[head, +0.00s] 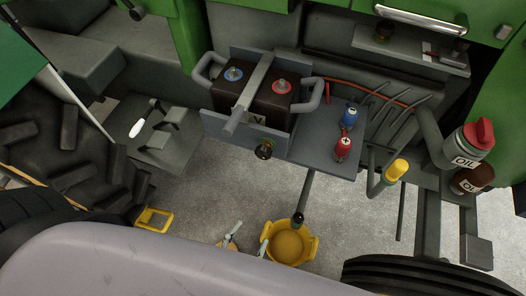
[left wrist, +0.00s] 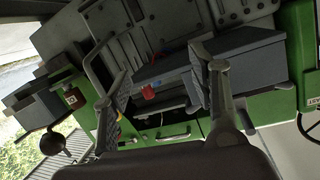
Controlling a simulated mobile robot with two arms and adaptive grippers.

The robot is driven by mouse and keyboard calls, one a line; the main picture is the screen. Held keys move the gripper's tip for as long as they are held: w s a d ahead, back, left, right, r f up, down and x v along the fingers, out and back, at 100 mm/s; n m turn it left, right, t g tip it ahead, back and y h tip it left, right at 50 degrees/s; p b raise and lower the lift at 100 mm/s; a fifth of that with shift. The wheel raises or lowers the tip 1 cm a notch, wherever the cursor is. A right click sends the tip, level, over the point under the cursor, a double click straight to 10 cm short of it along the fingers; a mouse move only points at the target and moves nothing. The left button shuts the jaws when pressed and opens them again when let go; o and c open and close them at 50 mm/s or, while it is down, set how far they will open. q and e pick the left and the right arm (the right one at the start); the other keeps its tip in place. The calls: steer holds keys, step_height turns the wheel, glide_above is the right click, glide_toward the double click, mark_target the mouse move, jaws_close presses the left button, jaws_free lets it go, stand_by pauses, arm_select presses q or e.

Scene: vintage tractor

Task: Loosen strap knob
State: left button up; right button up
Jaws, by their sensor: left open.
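In the head view a dark battery (head: 283,105) sits in a grey tray with a grey strap (head: 250,92) running across its top. A dark round knob (head: 264,149), likely the strap knob, stands at the tray's front edge below the strap. My left gripper (head: 247,240) shows only by its pale fingertips, low in the picture and well below the knob, apart from it. In the left wrist view my left gripper (left wrist: 166,88) is open with its fingers wide apart and nothing between them at close range. I cannot pick out the knob there. My right gripper is out of view.
Oil containers (head: 468,146) stand at the right. A yellow bucket (head: 310,248) is on the floor below. A big tyre (head: 68,140) fills the left.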

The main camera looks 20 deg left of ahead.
mark_target(262, 157)
arm_select(q)
step_height(262, 157, up, 12)
steer(key=w+a+f+n+t+y, duration=0.1)
steer(key=w+a+t+y, duration=0.1)
steer(key=a+t, duration=0.1)
steer(key=w, duration=0.5)
steer(key=w+p, duration=0.1)
steer(key=w, duration=0.5)
steer(key=w+d+p, duration=0.1)
steer(key=w, duration=0.4)
steer(key=shift+w+r, duration=0.15)
steer(key=shift+c, duration=0.4)
steer(key=c, duration=1.1)
